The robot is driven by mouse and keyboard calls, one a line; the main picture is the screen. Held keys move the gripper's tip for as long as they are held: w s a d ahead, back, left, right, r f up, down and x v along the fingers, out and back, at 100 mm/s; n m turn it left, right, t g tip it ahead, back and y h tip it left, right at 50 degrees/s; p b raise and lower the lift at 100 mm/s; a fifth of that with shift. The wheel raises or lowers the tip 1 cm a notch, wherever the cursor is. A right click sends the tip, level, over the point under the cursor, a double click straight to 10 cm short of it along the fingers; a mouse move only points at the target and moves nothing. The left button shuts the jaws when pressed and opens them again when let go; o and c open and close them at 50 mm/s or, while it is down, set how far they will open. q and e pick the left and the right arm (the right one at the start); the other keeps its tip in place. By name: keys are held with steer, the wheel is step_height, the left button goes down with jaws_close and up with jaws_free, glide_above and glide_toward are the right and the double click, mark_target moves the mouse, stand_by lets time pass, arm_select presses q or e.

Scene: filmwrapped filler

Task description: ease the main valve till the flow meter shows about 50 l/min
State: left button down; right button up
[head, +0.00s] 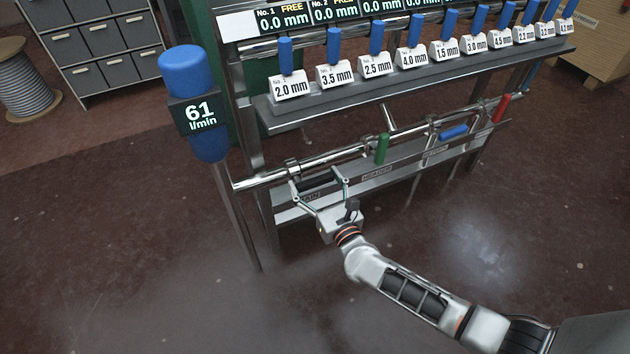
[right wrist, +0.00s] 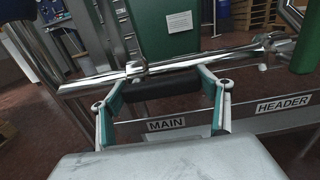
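The flow meter (head: 200,114) is a dark display on a blue-capped post at the left, and it reads 61 l/min. The main valve's black lever (head: 318,184) lies crosswise under the steel pipe, above the MAIN label (right wrist: 166,125). My right gripper (head: 320,184) has its fingers spread wide, one by each end of the black lever. In the right wrist view the lever (right wrist: 163,85) lies between the teal pads; whether the pads touch its ends is hard to tell. My left gripper is not in view.
Along the same pipe are a green lever (head: 382,148) by the HEADER label (right wrist: 283,104), a blue lever (head: 453,132) and a red lever (head: 501,107). Above is a shelf (head: 420,80) with several blue-handled valves and number cards. The floor in front is clear.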

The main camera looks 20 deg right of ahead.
steer(key=shift+r+n+p, duration=0.35)
steer(key=shift+r+n, duration=0.2)
steer(key=shift+n, duration=0.45)
steer(key=shift+a+r+n, duration=0.1)
steer(key=shift+n, duration=0.5)
steer(key=o, duration=1.6)
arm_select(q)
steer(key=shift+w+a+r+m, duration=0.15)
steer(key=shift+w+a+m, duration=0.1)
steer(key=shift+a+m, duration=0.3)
arm_select(e)
steer(key=s, duration=1.2)
steer(key=shift+d, duration=0.2)
